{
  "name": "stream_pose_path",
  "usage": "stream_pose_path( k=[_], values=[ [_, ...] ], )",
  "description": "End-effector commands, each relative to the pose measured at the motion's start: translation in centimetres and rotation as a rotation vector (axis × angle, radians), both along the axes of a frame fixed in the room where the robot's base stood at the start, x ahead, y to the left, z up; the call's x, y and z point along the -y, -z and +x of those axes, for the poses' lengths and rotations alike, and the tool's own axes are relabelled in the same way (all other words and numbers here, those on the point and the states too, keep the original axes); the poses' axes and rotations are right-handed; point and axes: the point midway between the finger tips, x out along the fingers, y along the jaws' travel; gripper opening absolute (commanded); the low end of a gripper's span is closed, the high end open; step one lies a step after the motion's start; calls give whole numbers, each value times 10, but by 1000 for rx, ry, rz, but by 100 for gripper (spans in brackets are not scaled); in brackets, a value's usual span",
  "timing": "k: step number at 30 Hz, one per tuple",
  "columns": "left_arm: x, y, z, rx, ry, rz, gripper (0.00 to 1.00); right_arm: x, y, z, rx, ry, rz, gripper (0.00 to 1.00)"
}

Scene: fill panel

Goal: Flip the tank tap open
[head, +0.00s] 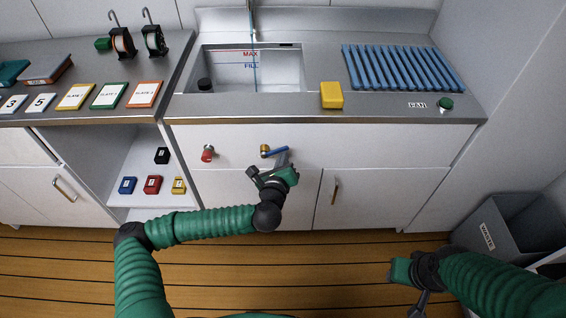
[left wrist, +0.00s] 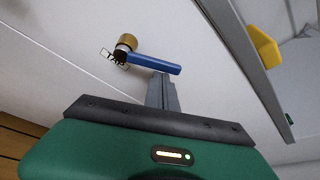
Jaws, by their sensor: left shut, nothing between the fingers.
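The tank tap has a brass body (head: 265,149) and a blue lever (head: 276,152) on the white panel below the sink. The lever points right, close to level. In the left wrist view the brass body (left wrist: 127,42) sits over a partly hidden label, and the blue lever (left wrist: 155,64) extends to the right. My left gripper (head: 284,157) is shut and empty, its fingertips (left wrist: 162,76) at the lever's free end. They look very close to the lever; I cannot tell whether they touch. My right gripper (head: 418,304) hangs low at the right, away from the panel.
A red valve (head: 207,153) is left of the tap. Above is the counter's front edge (head: 330,116) with a yellow block (head: 331,95). The sink basin (head: 285,75) lies behind it. A cupboard handle (head: 335,191) is below right. A grey waste bin (head: 502,235) stands right.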

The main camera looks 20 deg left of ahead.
Motion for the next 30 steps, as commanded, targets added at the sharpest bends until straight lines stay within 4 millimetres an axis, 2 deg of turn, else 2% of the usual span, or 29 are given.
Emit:
stream_pose_path(
  k=[21, 30],
  values=[
    [-27, -34, -7, 191, -10, -656, 0, 0, 5, 0, 0, 0, 0, 36],
    [-38, -43, -10, 192, -7, -656, 0, 0, -5, 0, 0, 0, 0, 36]
  ],
)
